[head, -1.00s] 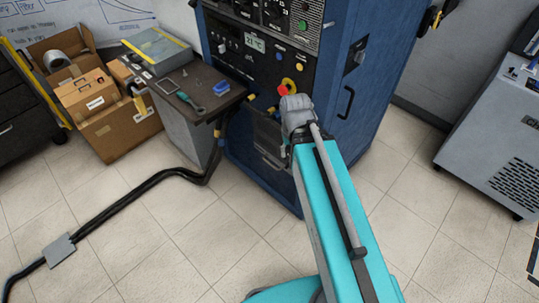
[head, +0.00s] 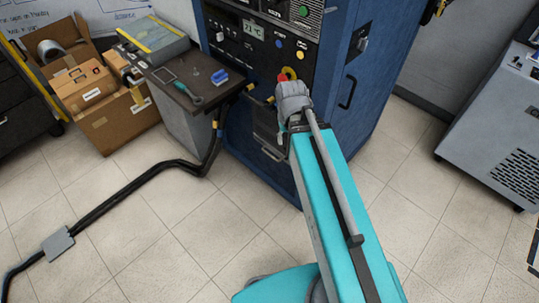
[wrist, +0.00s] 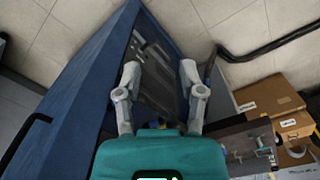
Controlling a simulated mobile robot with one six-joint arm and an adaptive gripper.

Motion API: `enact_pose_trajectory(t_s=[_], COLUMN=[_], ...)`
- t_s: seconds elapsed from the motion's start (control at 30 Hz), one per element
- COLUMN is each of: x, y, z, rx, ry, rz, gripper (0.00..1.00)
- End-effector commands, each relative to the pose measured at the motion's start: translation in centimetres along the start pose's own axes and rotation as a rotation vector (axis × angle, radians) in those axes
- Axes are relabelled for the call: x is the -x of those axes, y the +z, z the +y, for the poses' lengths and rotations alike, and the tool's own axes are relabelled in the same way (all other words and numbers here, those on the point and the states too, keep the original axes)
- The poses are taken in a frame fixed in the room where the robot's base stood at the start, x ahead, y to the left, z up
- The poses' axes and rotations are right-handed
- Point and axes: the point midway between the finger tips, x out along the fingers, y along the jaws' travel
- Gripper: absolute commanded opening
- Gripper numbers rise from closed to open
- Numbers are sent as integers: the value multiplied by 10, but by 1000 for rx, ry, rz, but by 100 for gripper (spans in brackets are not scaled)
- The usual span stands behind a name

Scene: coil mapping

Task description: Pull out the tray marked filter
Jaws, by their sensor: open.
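The blue cabinet (head: 335,130) has a dark tray-like front (head: 265,126) low on its face, with a pale handle (head: 272,154) at its lower edge. No filter marking is legible on it. In the wrist view, dark fronts (wrist: 157,82) of the cabinet face lie beyond my gripper (wrist: 160,72). Its two grey fingers are spread apart with nothing between them. They appear apart from the cabinet face, though the exact gap is hard to judge.
A side table (head: 178,85) with tools and a blue item adjoins the cabinet's left. Cardboard boxes (head: 112,118) stand further left. A black cable (head: 120,204) crosses the floor to the cabinet. A grey machine (head: 490,120) stands right.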

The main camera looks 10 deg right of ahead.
Motion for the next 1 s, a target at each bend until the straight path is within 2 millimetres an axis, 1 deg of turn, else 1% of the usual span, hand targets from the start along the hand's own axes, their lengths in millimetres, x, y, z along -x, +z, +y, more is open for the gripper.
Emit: enact_pose_trajectory(t_s=[0.03,0.17,0.23,1.0], x=[-14,-37,-51,-200], y=[-6,-20,-28,-119], z=[0,0,-5,-9], rx=[8,36,51,254], ry=[2,9,13,69], rz=[2,7,10,42], gripper=[51,51,51,51])
